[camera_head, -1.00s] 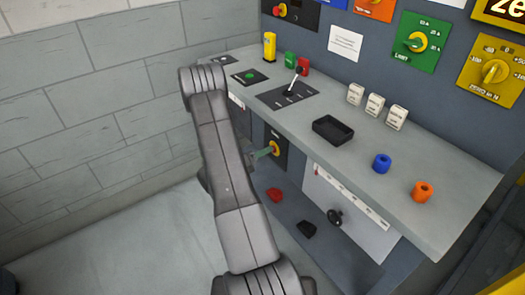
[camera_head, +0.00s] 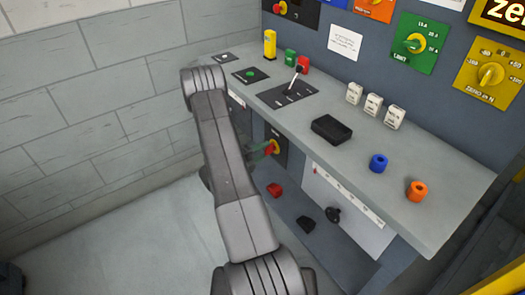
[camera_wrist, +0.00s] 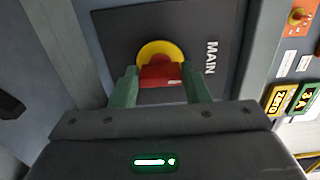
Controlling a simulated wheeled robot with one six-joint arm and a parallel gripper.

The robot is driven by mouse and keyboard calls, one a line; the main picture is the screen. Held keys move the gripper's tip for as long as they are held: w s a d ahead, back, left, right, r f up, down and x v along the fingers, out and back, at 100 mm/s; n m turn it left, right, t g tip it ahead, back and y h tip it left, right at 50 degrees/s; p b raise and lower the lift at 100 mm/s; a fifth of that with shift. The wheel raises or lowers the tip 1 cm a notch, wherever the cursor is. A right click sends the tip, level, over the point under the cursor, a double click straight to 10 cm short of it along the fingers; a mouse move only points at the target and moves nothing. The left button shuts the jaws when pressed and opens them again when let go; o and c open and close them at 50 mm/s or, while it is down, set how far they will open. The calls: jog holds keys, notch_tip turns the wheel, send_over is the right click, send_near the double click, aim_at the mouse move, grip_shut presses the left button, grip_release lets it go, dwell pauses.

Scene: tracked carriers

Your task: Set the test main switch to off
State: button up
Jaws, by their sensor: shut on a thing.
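The main switch is a red handle on a yellow round base (camera_wrist: 155,50), on a dark plate (camera_wrist: 110,35) lettered MAIN. In the wrist view the red handle (camera_wrist: 160,75) lies between the two green fingers of my gripper (camera_wrist: 161,87), which is shut on it.
The grey desk (camera_head: 410,165) overhangs the switch, with a lever (camera_head: 295,77), a black box (camera_head: 331,130), and blue (camera_head: 378,162) and orange (camera_head: 417,190) rings on it. Red (camera_head: 274,190) and black (camera_head: 306,224) pieces lie below. Open floor is at lower left.

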dwell(0.5)
jog(key=o, duration=1)
jog(key=v, duration=1.3)
jog(key=shift+s+a+b, duration=0.25)
jog(key=shift+a+b, duration=0.1)
jog(key=shift+b, duration=0.05)
jog(key=x, duration=1.4)
jog(key=shift+p, duration=0.4)
jog(key=shift+a, duration=0.1)
